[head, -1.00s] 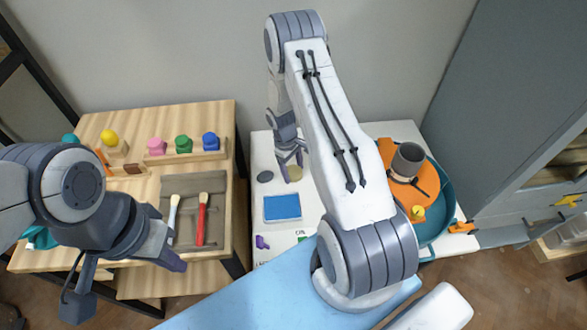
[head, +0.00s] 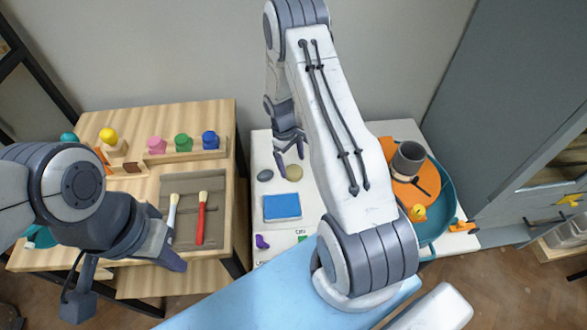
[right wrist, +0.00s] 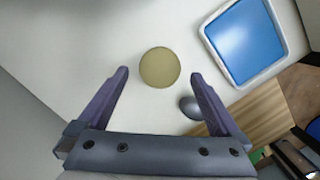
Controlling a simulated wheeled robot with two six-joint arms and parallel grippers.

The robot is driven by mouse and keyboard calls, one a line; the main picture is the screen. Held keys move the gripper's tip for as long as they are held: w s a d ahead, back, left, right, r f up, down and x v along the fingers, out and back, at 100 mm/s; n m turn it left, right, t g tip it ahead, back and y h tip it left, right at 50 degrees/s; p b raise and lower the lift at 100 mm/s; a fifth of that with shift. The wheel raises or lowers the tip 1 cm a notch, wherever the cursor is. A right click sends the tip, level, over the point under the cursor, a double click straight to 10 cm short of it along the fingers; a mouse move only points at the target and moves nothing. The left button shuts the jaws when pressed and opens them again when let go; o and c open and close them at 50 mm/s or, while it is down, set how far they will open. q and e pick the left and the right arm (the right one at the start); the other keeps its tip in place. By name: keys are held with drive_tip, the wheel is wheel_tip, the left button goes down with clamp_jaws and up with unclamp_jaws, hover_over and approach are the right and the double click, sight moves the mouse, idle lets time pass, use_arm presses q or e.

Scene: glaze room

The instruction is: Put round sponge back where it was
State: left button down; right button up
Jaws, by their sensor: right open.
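The round sponge (head: 294,172) is a flat yellow-tan disc lying on the white table. In the right wrist view the sponge (right wrist: 159,67) lies ahead of the fingertips, between their lines, and nothing touches it. My right gripper (head: 290,158) is open and empty just above and behind the sponge; its two fingers (right wrist: 160,78) show apart in the right wrist view. My left gripper (head: 125,285) hangs over the front of the wooden table at the left; I cannot tell whether its jaws are open or shut.
A dark grey oval stone (head: 265,175) lies left of the sponge, near one right finger. A blue-filled tray (head: 282,207) is in front. A teal basin (head: 445,205) with an orange disc and a grey cup (head: 408,160) stands right. Brushes (head: 201,218) lie on the wooden table.

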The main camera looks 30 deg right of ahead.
sight(288, 168)
wheel_tip(288, 168, up, 8)
drive_tip(key=w, duration=0.1)
drive_tip(key=s+a+r+n+t, duration=0.1)
drive_tip(key=s+a+r, duration=0.2)
drive_tip(key=a+r, duration=0.45)
drive_tip(key=s+a+r+n, duration=0.1)
drive_tip(key=s+a+r, duration=0.3)
drive_tip(key=a, duration=0.6)
drive_tip(key=s+a+r+y, duration=0.1)
drive_tip(key=s+a+r, duration=0.2)
drive_tip(key=s, duration=0.6)
drive_tip(key=s+a+r+n+y, duration=0.1)
drive_tip(key=s+a+r, duration=0.3)
drive_tip(key=s, duration=0.6)
drive_tip(key=shift+s+a+t+b, duration=0.15)
drive_tip(key=shift+a+t+b, duration=0.2)
drive_tip(key=shift+a, duration=0.85)
drive_tip(key=shift+r, duration=0.1)
